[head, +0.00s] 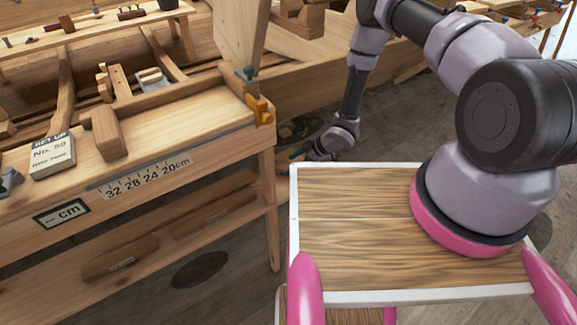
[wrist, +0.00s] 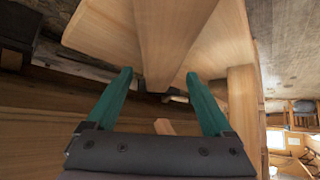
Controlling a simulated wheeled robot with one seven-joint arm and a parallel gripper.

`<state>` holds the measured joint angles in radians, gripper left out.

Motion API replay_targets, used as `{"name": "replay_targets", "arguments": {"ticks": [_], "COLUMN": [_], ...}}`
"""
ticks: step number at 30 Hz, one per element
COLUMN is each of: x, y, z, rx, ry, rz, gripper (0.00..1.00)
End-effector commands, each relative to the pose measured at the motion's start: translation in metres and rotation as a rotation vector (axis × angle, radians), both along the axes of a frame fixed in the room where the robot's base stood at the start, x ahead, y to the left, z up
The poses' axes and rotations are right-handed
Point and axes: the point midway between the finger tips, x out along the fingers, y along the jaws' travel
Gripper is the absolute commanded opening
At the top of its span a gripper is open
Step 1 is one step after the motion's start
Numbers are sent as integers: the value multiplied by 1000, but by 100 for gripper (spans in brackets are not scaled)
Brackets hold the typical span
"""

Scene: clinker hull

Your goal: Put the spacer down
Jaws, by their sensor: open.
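My gripper (head: 297,156) is low beside the right end of the workbench (head: 190,150), near its right leg. In the wrist view my gripper (wrist: 159,76) shows two green fingers spread apart, with nothing clearly held between them. A broad wooden part fills the space beyond the fingertips, and I cannot tell what it belongs to. No piece is clearly recognisable as the spacer. A loose wooden block (head: 108,133) lies on the benchtop, well left of my gripper, but I cannot tell whether it is the spacer.
A small labelled box (head: 52,157) stands at the bench's left. A centimetre scale (head: 146,175) runs along the front edge. A yellow clamp-like piece (head: 260,109) sits at the right corner. A long wooden piece (head: 120,258) lies on the lower shelf. Planked hull and another bench stand behind.

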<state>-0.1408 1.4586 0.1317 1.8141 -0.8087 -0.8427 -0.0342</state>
Motion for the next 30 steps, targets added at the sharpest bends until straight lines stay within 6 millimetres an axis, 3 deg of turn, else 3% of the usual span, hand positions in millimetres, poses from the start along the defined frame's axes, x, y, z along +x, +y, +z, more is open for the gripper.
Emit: {"name": "replay_targets", "arguments": {"ticks": [6,12,24,27,30], "x": [-5,-10,-12,0,27], "y": [-34,-56,-65,-70,-84], "z": [36,58,67,76,103], "rx": [1,2,0,-22,-80], "ry": [0,-1,-1,-10,-30], "rz": [-3,-1,-1,-20,-78], "gripper": [86,86,86,86,86]}}
